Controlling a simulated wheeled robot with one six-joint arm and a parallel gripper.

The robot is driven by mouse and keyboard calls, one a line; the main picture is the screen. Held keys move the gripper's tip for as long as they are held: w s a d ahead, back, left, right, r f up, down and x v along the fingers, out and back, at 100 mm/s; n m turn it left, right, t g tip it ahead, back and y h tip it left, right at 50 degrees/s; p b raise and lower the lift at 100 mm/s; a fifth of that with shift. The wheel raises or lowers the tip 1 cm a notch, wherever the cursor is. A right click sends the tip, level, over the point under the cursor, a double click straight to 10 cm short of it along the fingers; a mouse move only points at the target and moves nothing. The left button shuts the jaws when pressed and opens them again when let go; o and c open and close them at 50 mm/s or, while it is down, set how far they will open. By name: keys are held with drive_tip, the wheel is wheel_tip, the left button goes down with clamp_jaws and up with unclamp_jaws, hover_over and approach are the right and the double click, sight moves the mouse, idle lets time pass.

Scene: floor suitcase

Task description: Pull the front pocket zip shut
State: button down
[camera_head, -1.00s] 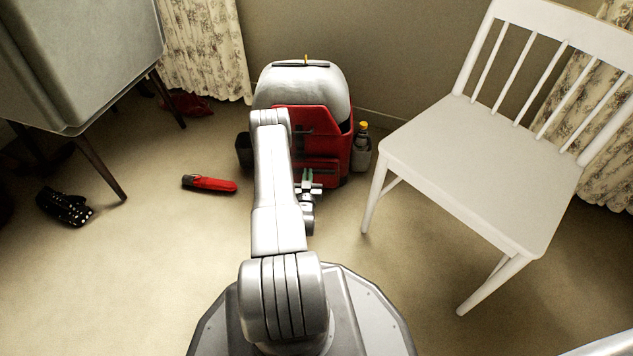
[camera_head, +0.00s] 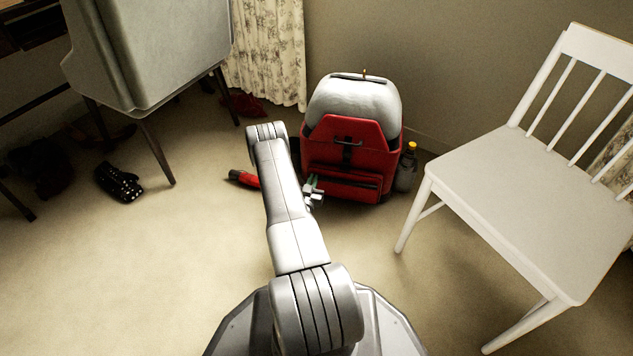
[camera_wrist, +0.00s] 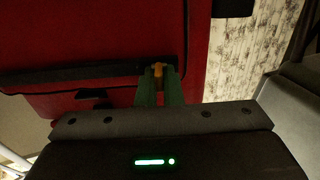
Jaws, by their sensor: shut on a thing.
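The red suitcase (camera_head: 350,135) stands upright against the back wall. Its front pocket (camera_head: 342,188) is low on its face, with a dark strip across it. In the wrist view the dark zip line (camera_wrist: 60,77) runs across the red fabric (camera_wrist: 90,35). A small orange-yellow zip pull (camera_wrist: 157,69) sits at the zip's right end there, close to the suitcase's side edge. My gripper (camera_head: 313,186) is at the pocket's left end in the head view. Its green fingers (camera_wrist: 158,80) are shut on the pull. My arm hides part of the suitcase's left side.
A white chair (camera_head: 510,200) stands to the right. A grey cabinet on legs (camera_head: 160,50) is at the left. A bottle (camera_head: 406,168) is at the suitcase's right side.

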drive_tip(key=shift+w+a, duration=0.15)
drive_tip(key=shift+a, duration=0.1)
drive_tip(key=c, duration=1.6)
unclamp_jaws()
drive_tip(key=shift+a, duration=0.15)
drive_tip(key=p+v, duration=0.4)
drive_tip(key=v, duration=0.9)
drive_tip(key=shift+s, duration=0.45)
